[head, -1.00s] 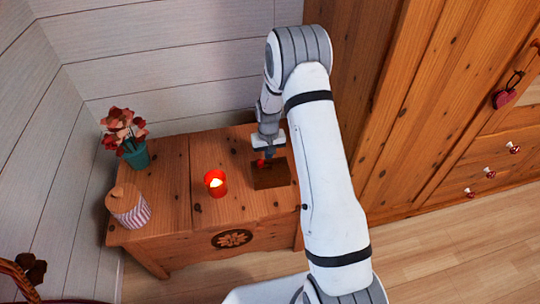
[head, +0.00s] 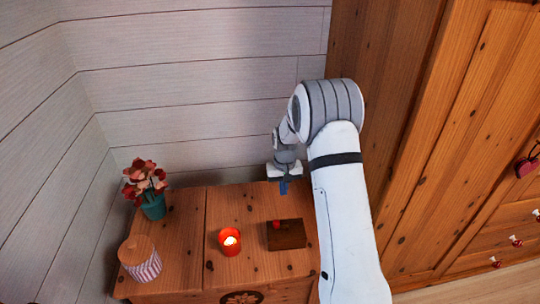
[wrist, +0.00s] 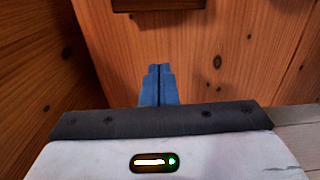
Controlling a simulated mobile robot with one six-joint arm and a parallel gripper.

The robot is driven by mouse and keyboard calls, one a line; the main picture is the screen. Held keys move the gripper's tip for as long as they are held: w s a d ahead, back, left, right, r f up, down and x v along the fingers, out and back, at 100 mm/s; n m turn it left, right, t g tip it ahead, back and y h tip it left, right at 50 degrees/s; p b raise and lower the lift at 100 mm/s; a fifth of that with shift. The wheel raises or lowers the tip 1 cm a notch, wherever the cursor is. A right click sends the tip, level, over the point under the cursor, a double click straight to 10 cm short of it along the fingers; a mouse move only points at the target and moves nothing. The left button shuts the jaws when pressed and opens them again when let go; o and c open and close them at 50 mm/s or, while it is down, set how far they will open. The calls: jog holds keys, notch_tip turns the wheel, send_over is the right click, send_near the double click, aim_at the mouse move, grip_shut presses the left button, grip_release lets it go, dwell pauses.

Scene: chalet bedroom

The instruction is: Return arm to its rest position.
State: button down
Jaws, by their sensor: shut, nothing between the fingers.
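My arm reaches up and over at the right of the wooden chest in the head view. My gripper (head: 283,188) hangs above the back part of the chest top (head: 185,235), with its blue fingers pointing down. In the wrist view the blue fingers (wrist: 159,72) are pressed together with nothing between them. A small dark wooden box (head: 290,236) with a red thing (head: 277,225) on it sits on the chest, in front of the gripper and apart from it. The edge of a dark wooden thing (wrist: 160,4) also shows at the top of the wrist view.
A lit red candle (head: 230,242) stands left of the box. A striped jar with a wooden lid (head: 140,258) and a teal flowerpot (head: 152,207) are further left. The plank wall (head: 200,100) is behind, and a tall wooden wardrobe (head: 440,150) stands close on the right.

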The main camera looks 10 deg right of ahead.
jog(key=s+r+t+p, duration=0.1)
jog(key=s+r+p, duration=0.3)
jog(key=s+r, duration=0.5)
jog(key=s+r+p, duration=0.5)
jog(key=r, duration=0.9)
jog(key=s+r+t+p, duration=0.1)
jog(key=s+r+p, duration=0.3)
jog(key=s+r, duration=0.55)
jog(key=s+r+p, duration=0.4)
jog(key=s+r, duration=0.3)
jog(key=s, duration=0.3)
jog(key=shift+d+t, duration=0.3)
jog(key=shift+d, duration=0.1)
jog(key=shift+w, duration=0.1)
